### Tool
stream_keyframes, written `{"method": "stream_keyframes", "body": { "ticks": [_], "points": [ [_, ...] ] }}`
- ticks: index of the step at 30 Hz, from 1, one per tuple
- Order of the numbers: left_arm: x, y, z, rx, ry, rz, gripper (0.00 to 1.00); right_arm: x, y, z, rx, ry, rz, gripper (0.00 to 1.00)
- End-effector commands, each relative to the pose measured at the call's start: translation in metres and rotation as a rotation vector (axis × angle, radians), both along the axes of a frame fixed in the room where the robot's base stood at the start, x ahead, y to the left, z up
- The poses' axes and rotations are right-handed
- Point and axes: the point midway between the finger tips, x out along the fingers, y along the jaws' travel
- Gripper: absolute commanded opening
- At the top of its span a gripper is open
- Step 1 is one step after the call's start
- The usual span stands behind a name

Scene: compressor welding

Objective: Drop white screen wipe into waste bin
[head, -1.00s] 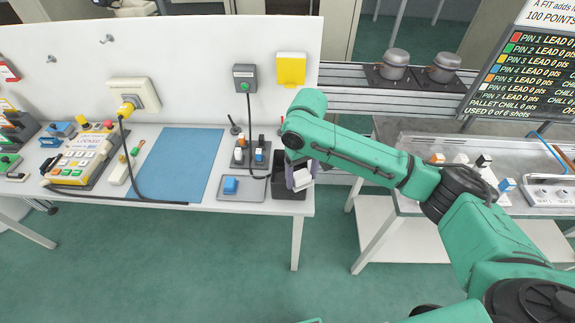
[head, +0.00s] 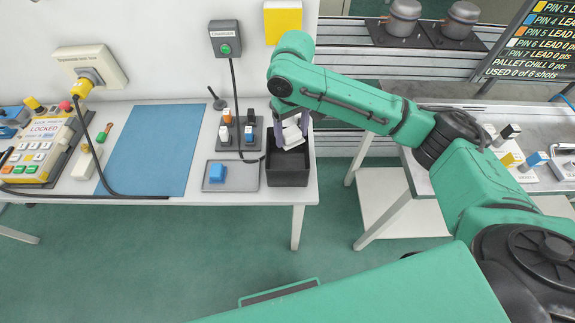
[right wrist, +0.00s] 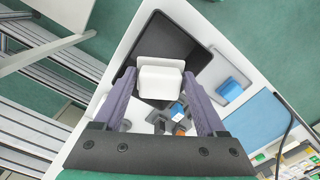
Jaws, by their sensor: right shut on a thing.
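The white screen wipe (head: 292,137) is a small white block-like piece between the fingers of my right gripper (head: 291,126). In the right wrist view the wipe (right wrist: 160,80) shows between the two purple-grey fingers (right wrist: 161,92). My right gripper is shut on it. The waste bin (head: 288,181) is a black open box at the right front corner of the white table. The wipe is over the bin's opening, and the bin's dark inside (right wrist: 165,40) shows behind it in the wrist view. My left gripper is not in view.
Left of the bin are a grey tray with a blue block (head: 217,171) and a stand of small coloured plugs (head: 238,133). A cable from the charger (head: 225,40) hangs nearby. A blue mat (head: 150,150) lies further left.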

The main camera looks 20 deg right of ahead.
Motion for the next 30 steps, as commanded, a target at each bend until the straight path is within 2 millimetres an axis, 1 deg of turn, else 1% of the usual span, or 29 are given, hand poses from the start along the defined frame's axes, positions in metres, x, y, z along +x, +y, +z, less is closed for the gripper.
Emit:
{"method": "stream_keyframes", "body": {
  "ticks": [1,4,6,9,10,11,12,15,19,23,26,28,30],
  "points": [
    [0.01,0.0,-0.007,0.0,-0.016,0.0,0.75,0.0,0.0,-0.006,0.001,-0.002,0.0,0.22],
    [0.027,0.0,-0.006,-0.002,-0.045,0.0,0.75,0.0,0.0,-0.005,0.001,-0.002,0.0,0.22],
    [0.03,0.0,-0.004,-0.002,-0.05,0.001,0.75,0.0,0.0,-0.004,0.0,-0.001,0.0,0.22],
    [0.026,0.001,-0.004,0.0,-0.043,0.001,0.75,0.0,0.0,-0.003,0.0,-0.001,0.0,0.22],
    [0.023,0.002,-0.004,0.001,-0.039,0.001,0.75,0.0,0.0,-0.003,0.0,-0.001,0.0,0.85],
    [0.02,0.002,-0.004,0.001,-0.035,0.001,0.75,0.0,0.0,-0.003,0.0,-0.001,0.0,0.96],
    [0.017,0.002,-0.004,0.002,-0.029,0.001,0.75,0.0,0.0,-0.003,0.0,-0.001,0.0,1.0],
    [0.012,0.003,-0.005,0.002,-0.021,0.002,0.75,0.0,0.0,-0.003,0.0,-0.001,0.0,1.0],
    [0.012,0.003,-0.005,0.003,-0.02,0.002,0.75,0.0,0.0,-0.003,0.0,-0.001,0.0,1.0],
    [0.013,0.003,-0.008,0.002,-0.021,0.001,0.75,0.001,0.0,0.011,0.001,-0.004,-0.001,1.0],
    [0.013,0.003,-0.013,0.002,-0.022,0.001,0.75,0.001,0.001,0.035,0.003,-0.006,0.001,1.0],
    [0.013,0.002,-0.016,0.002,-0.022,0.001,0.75,0.001,0.001,0.056,0.004,-0.007,0.002,1.0],
    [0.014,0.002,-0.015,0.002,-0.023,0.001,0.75,0.002,0.0,0.08,0.001,-0.009,-0.001,1.0]
  ]
}}
